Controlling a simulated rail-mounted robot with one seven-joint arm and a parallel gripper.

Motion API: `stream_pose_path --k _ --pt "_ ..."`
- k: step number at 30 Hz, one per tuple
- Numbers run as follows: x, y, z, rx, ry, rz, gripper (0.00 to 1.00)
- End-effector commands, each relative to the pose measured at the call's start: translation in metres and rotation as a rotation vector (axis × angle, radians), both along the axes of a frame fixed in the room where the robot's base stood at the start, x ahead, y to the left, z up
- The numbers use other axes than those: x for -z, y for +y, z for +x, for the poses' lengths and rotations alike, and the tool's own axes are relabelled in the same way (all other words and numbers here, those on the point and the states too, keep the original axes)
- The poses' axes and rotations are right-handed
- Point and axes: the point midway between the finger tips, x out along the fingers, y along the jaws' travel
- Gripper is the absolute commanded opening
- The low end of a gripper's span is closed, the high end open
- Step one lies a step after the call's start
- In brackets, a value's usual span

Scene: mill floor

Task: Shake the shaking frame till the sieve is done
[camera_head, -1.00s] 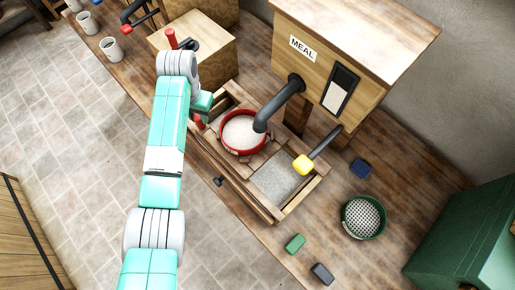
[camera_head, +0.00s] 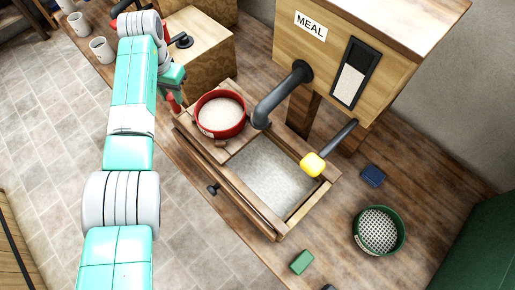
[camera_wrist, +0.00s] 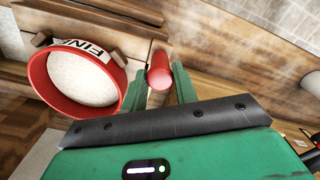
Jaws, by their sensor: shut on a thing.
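The red sieve (camera_head: 220,113), full of pale meal, sits on the wooden shaking frame (camera_head: 211,151) at the upper left end of a wooden trough. The sieve also shows in the wrist view (camera_wrist: 88,78), with a partly hidden label reading "FIN". My gripper (camera_head: 173,94) is shut on the frame's red handle (camera_wrist: 160,72), beside the sieve. In the wrist view its green fingers stand on either side of this handle. The trough holds a flat grey-white layer (camera_head: 268,175), bare beside the sieve. How much meal has passed through cannot be told.
A grey spout (camera_head: 278,98) from the MEAL bin (camera_head: 345,50) hangs right of the sieve. A yellow-ended lever (camera_head: 313,164) juts over the trough. A green sieve (camera_head: 379,230), a blue block (camera_head: 372,176) and a green block (camera_head: 302,262) lie on the bench at right.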

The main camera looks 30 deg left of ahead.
Motion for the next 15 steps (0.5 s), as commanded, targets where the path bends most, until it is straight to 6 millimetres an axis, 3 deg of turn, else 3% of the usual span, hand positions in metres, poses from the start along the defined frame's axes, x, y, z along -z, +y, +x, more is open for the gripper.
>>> stream_pose_path --k 15 --pt "-0.008 -0.038 -0.012 0.002 0.003 -0.002 0.12"
